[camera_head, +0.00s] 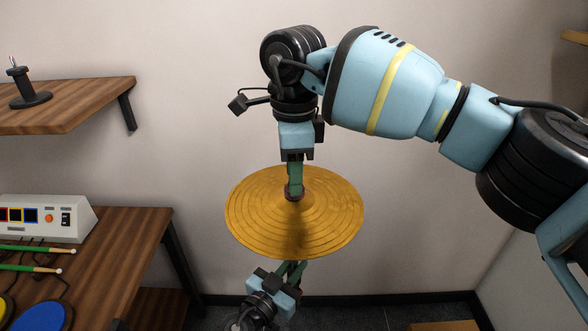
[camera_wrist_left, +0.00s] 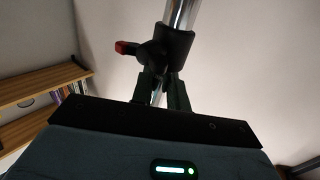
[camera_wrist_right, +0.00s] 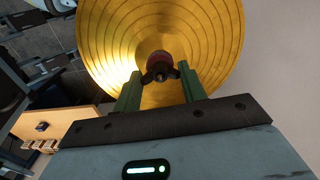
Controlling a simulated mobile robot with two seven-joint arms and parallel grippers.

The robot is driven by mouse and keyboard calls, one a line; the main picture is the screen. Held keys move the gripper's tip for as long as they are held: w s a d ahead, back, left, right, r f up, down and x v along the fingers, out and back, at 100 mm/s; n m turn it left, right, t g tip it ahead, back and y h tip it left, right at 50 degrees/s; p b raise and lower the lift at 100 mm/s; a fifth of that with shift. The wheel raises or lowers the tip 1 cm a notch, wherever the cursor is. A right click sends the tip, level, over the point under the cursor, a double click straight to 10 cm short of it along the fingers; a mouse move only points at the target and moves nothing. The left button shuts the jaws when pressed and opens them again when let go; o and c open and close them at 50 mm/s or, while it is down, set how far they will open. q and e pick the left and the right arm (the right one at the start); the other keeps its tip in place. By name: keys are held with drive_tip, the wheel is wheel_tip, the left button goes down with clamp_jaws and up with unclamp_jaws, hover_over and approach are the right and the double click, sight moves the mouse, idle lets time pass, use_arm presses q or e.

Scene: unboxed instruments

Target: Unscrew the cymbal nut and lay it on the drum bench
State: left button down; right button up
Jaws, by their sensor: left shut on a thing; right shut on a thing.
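The gold cymbal (camera_head: 250,225) sits level on its stand in the middle of the head view. My right gripper (camera_head: 294,188) points down over its centre. In the right wrist view, the dark winged cymbal nut (camera_wrist_right: 160,72) lies between the green fingers, above a red washer (camera_wrist_right: 157,57); the fingers are shut on it. My left gripper (camera_head: 292,266) is below the cymbal, shut on the stand's thin rod. The left wrist view shows this cymbal stand (camera_wrist_left: 180,43) with a black clamp and red-tipped lever. The wooden drum bench (camera_head: 115,240) is at left.
A control box (camera_head: 45,218), green drumsticks (camera_head: 35,250) and a blue pad (camera_head: 42,317) are on the bench. A wall shelf (camera_head: 95,92) above it carries a small black stand (camera_head: 28,90). The bench's right part is bare.

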drive_tip(key=n, duration=0.3)
drive_tip(key=shift+d, duration=0.1)
drive_tip(key=n, duration=0.4)
drive_tip(key=shift+n, duration=0.4)
use_arm(q)
drive_tip(key=shift+r, duration=0.1)
use_arm(e)
drive_tip(key=n, duration=0.4)
drive_tip(key=shift+n, duration=0.3)
drive_tip(key=n, duration=0.4)
drive_tip(key=shift+n, duration=0.3)
drive_tip(key=shift+w, duration=0.1)
drive_tip(key=shift+r, duration=0.4)
drive_tip(key=shift+r, duration=0.8)
drive_tip(key=shift+r, duration=0.1)
